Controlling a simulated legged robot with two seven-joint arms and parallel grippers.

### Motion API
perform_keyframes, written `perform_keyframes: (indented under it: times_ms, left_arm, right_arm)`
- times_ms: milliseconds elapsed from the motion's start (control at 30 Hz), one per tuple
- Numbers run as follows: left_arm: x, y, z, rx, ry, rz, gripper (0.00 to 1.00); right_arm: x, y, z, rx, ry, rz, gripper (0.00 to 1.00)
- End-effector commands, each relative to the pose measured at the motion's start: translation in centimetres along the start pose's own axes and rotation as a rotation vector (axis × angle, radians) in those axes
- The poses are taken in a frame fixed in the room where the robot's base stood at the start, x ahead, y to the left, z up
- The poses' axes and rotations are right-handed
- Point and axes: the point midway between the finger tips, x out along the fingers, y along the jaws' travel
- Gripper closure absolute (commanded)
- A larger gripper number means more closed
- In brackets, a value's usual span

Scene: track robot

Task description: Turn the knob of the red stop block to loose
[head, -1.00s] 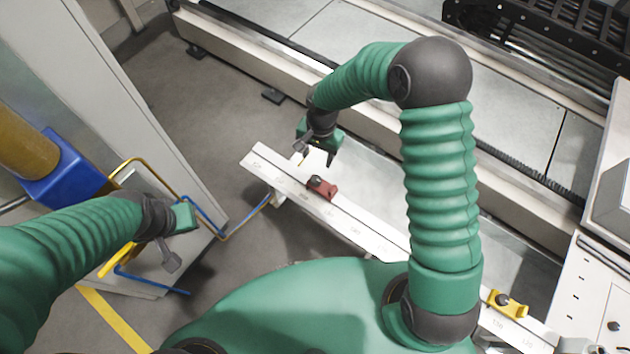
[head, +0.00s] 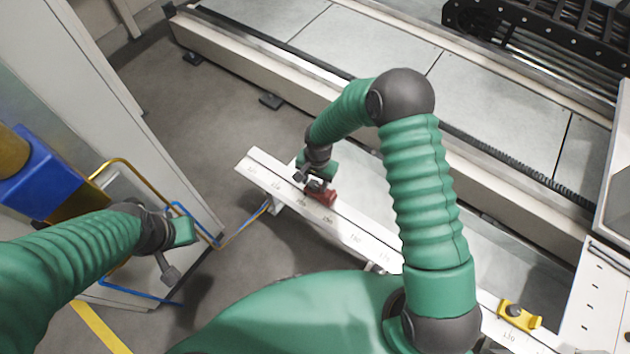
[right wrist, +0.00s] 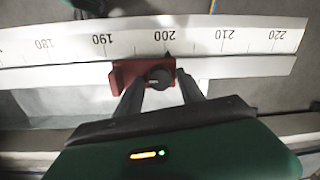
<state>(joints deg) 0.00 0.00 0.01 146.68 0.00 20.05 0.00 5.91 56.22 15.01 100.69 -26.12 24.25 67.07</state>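The red stop block (head: 322,196) sits on the white ruled rail (head: 345,222). In the right wrist view the red block (right wrist: 122,73) is close to the 200 mark, with its round dark knob (right wrist: 160,79) facing the camera. My right gripper (head: 315,187) is at the block. In the right wrist view its two fingers (right wrist: 161,86) stand apart on either side of the knob, with a small gap visible; contact cannot be made out. My left gripper (head: 170,270) is away at the left near the cabinet, and its finger opening is not clear.
A yellow stop block (head: 519,316) sits on the rail at lower right. A grey cabinet (head: 75,80) with blue and yellow tubing stands at left, close to my left arm. A long machine bed (head: 380,60) runs behind the rail. Floor between cabinet and rail is clear.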

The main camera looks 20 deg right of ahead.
Motion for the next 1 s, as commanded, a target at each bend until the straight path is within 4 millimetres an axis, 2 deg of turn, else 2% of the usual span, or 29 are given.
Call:
perform_keyframes:
  times_ms: [33,333,667,1000]
  left_arm:
    - [0.0,0.0,0.0,0.0,0.0,0.0,1.0]
    - [0.0,0.0,0.0,0.0,0.0,0.0,1.0]
    - [-0.4,0.0,-0.1,0.0,0.0,0.0,1.0]
    - [-2.3,0.0,-0.6,0.0,0.0,0.0,1.0]
  right_arm:
    - [0.0,0.0,0.0,0.0,0.0,0.0,0.62]
    - [0.0,0.0,0.0,0.0,0.0,-0.001,1.0]
    - [-0.1,-0.1,0.0,-0.027,-0.001,-0.001,1.0]
    - [-0.4,-0.1,0.0,-0.217,-0.011,-0.001,1.0]
